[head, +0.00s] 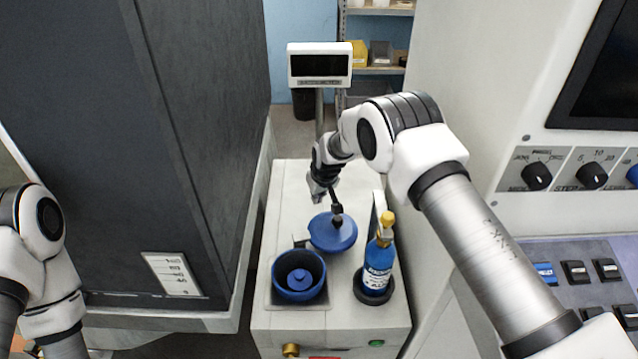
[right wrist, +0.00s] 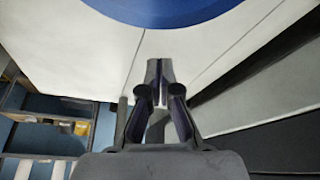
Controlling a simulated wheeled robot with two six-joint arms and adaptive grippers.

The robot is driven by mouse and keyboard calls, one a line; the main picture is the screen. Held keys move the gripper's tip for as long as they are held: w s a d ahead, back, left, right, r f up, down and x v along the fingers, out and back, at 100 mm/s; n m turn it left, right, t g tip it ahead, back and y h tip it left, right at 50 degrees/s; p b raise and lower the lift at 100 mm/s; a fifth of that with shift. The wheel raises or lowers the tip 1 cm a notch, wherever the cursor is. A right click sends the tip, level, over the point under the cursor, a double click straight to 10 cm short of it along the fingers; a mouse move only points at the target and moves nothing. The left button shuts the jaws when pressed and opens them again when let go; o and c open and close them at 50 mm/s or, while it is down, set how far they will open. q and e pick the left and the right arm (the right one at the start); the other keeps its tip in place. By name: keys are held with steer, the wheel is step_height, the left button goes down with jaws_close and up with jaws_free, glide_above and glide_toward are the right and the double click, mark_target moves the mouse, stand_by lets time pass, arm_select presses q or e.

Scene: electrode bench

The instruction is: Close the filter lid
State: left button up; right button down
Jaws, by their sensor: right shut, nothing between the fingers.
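The filter is a blue round bowl (head: 287,266) with a raised blue centre, standing open at the front left of the white cabinet. Its blue round lid (head: 334,236) is off the bowl, behind it and to the right, with a small bracket at its left side. The lid's edge also shows at the top of the right wrist view (right wrist: 165,12). My right gripper (head: 337,213) is shut and empty, over the far part of the lid. I cannot tell whether it touches the lid. My left arm shows at the left edge, but its gripper is out of view.
A blue bottle (head: 378,268) with a yellow top stands in a dark holder right of the bowl. A display (head: 320,65) on a post stands behind the cabinet (head: 340,322). A dark tall block is on the left, and a control panel (head: 585,270) is on the right.

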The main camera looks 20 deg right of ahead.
mark_target(326, 227)
steer(key=s, duration=0.2)
steer(key=s+p, duration=0.1)
steer(key=s, duration=0.1)
steer(key=shift+d+r, duration=0.2)
steer(key=shift+r, duration=0.15)
arm_select(q)
step_height(326, 227, up, 2)
steer(key=shift+r, duration=0.1)
arm_select(e)
steer(key=shift+w+f, duration=0.2)
steer(key=shift+s+d, duration=0.1)
steer(key=shift+s, duration=0.05)
arm_select(q)
steer(key=shift+f+b, duration=0.3)
steer(key=shift+f, duration=0.15)
arm_select(e)
steer(key=shift+s+d+m, duration=0.15)
steer(key=shift+m, duration=0.25)
